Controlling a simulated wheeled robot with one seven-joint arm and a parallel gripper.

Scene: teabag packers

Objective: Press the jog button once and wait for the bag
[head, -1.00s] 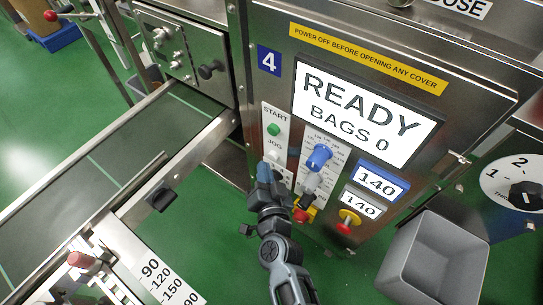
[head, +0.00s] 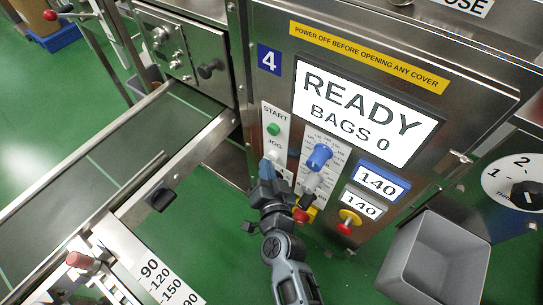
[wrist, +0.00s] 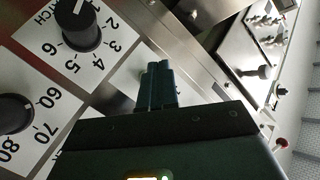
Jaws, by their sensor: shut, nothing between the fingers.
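The steel machine front carries a control strip with a green START button (head: 273,129) and a JOG label (head: 274,144) below it. A pale button (head: 273,156) under the label is partly covered by my fingertips. My gripper (head: 265,168) is shut and empty, its tips at the lower part of this strip. I cannot tell whether they touch the button. In the wrist view the closed fingers (wrist: 158,72) point at a white panel, and the button is hidden. The screen (head: 365,112) reads READY, BAGS 0. No bag is visible.
A grey bin (head: 436,262) stands at the lower right. A conveyor (head: 105,165) runs along the left. Dials (wrist: 82,22) lie left of the fingers in the wrist view.

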